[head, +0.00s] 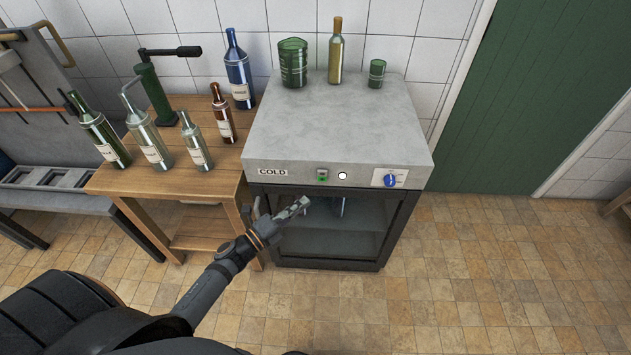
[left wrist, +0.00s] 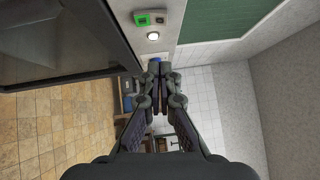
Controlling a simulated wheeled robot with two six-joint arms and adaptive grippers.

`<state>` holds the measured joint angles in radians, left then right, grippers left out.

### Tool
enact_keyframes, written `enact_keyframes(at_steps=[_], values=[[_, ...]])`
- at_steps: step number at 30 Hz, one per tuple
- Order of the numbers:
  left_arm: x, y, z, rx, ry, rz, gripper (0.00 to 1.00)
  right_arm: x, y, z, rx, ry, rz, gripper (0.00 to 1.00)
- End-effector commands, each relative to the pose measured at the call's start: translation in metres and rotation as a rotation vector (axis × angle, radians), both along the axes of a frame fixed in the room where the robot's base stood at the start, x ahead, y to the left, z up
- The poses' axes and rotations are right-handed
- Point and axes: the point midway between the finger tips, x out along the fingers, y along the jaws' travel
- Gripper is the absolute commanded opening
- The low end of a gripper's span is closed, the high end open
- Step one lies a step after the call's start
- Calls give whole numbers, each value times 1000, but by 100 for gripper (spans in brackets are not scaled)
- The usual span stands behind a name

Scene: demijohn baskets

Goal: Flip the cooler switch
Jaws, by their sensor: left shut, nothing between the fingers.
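The cooler (head: 340,120) is a grey-topped cabinet with a dark-framed glass door and a front panel marked COLD. A small green switch (head: 322,174) sits on that panel, left of a round white light (head: 342,176) and a blue knob (head: 390,180). My left gripper (head: 303,203) is shut and empty, just below and in front of the switch, apart from it. In the left wrist view the green switch (left wrist: 142,19) and the white light (left wrist: 153,36) show above the shut fingertips (left wrist: 157,68). The knob is partly hidden there by the fingertips. My right gripper is out of view.
Green glass containers (head: 293,62) and an amber bottle (head: 335,52) stand on the cooler. A wooden table (head: 170,183) to the left holds several bottles and a green device with a black handle (head: 155,92). The tiled floor (head: 480,280) to the right is clear.

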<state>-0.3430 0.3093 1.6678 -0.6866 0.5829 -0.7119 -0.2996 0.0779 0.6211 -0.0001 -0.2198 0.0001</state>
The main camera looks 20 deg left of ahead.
Motion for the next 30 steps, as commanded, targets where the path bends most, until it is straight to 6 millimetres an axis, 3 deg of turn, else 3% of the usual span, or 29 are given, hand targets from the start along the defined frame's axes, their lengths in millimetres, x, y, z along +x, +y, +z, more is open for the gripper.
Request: enact_keyframes(at_steps=[7,12,30], values=[[48,-26,8,-4,0,2,0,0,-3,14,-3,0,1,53],[72,-18,9,0,0,0,0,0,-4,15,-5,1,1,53],[91,-12,15,-2,3,1,0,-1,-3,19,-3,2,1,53]])
